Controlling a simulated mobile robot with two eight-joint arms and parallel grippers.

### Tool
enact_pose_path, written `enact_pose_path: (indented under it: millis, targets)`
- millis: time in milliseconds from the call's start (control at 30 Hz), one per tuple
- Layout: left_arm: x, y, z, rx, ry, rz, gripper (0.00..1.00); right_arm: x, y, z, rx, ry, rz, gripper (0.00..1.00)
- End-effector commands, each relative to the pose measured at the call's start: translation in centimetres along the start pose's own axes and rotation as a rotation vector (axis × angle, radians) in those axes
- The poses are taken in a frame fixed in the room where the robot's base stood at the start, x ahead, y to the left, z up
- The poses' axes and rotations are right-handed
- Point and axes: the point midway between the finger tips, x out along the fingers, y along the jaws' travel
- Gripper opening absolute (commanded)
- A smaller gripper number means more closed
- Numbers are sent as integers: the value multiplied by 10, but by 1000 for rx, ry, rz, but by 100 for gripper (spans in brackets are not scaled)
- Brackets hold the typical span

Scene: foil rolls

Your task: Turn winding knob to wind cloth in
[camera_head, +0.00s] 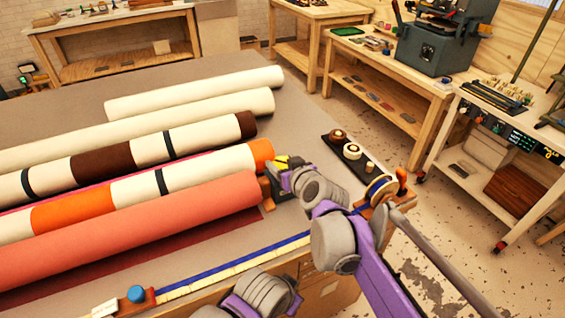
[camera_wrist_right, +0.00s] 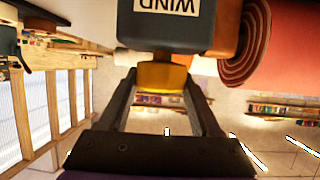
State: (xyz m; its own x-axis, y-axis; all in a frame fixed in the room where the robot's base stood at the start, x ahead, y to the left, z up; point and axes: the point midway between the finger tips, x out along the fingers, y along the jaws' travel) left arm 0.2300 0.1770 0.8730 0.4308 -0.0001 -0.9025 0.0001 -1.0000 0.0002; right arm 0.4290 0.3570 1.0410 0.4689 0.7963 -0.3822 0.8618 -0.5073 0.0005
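The yellow winding knob (camera_wrist_right: 162,76) sits below a dark housing with an upside-down "WIND" label (camera_wrist_right: 165,6) in the right wrist view. The fingers of my right gripper (camera_wrist_right: 162,92) stand on both sides of the knob and appear shut on it. In the head view my right gripper (camera_head: 280,174) is at the right end of the rolls, partly covering the knob and housing. A coral cloth roll (camera_head: 130,230) lies there, with dark red cloth (camera_head: 205,238) flat beneath it. Its spiral end (camera_wrist_right: 246,45) shows in the wrist view.
Several cream, brown and orange rolls (camera_head: 190,105) lie behind on the large table (camera_head: 80,100). A dark tray (camera_head: 363,165) with small spools is to the right. A blue knob (camera_head: 137,293) and a blue strip (camera_head: 240,258) run along the front edge. Benches stand beyond.

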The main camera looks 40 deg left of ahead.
Motion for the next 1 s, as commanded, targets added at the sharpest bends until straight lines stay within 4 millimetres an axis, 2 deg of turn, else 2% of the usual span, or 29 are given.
enact_pose_path:
  millis: [33, 133, 167, 533, 667, 1000]
  targets:
    - [0, 0, 0, 0, 0, 0, 0, 0, 0, 0, 0, 0, 1, 73]
    - [0, 0, 0, 0, 0, 0, 0, 0, 0, 0, 0, 0, 0, 91]
    - [0, 0, 0, 0, 0, 0, 0, 0, 0, 0, 0, 0, 0, 94]
    - [0, 0, 0, 0, 0, 0, 0, -6, 0, 0, 0, 0, 0, 94]
    - [0, 0, 0, 0, 0, 0, 0, -23, 1, 0, 1, 0, 1, 94]
    - [0, 0, 0, 0, 0, 0, 0, -87, 1, 0, 1, 0, 1, 94]
